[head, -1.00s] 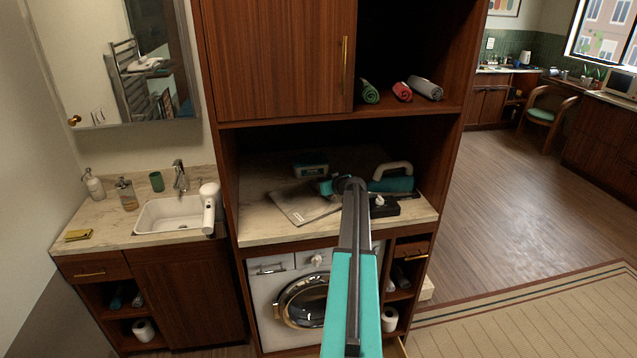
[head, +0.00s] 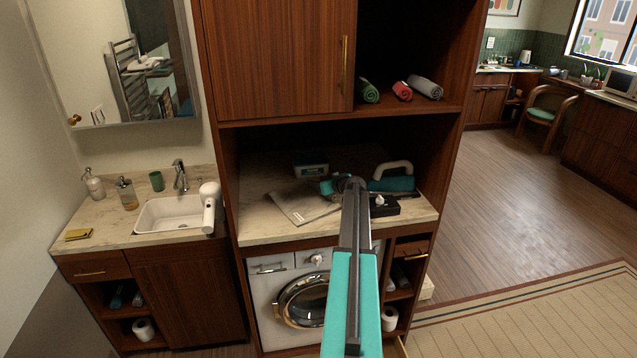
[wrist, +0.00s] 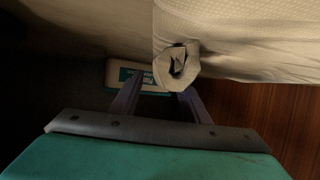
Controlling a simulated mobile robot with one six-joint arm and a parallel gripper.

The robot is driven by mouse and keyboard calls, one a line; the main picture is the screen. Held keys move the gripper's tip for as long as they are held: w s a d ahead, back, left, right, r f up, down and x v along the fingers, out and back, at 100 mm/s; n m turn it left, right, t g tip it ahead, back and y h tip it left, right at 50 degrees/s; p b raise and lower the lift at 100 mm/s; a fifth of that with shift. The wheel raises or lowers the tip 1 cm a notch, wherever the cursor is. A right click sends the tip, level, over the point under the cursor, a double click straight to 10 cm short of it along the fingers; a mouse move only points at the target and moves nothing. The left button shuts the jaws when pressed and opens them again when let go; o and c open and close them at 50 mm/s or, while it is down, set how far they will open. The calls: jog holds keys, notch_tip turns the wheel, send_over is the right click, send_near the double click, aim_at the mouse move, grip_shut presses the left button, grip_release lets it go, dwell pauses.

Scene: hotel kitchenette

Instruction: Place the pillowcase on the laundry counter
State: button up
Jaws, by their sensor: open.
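A flat, pale grey-beige cloth, which looks like the pillowcase (head: 297,205), lies on the laundry counter (head: 258,228) above the washing machine. My gripper (head: 328,187) is low over the counter at the cloth's right side. In the wrist view, a pale patterned cloth (wrist: 240,35) with a rolled end (wrist: 178,66) is close to the open fingers (wrist: 160,88). The roll overlaps the fingertips in that view. I cannot tell whether they touch. My arm hides part of the counter in the head view.
A white and teal box (head: 310,164) stands behind my gripper. A teal iron (head: 394,180) and a black tissue box (head: 384,207) stand to the right. Wood panels and an upper cabinet (head: 280,60) enclose the counter. The counter's front left is clear.

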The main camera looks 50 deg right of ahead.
jog(key=shift+s+a+r+b, duration=0.15)
jog(key=shift+s+a+b, duration=0.1)
jog(key=shift+s+b, duration=0.4)
notch_tip(320, 180, up, 4)
jog(key=f+b, duration=0.1)
jog(key=b, duration=0.3)
send_over(335, 200)
jog(key=w, duration=0.1)
jog(key=shift+w+r, duration=0.15)
jog(key=shift+r, duration=0.1)
jog(key=shift+v, duration=0.75)
jog(key=shift+r, duration=0.1)
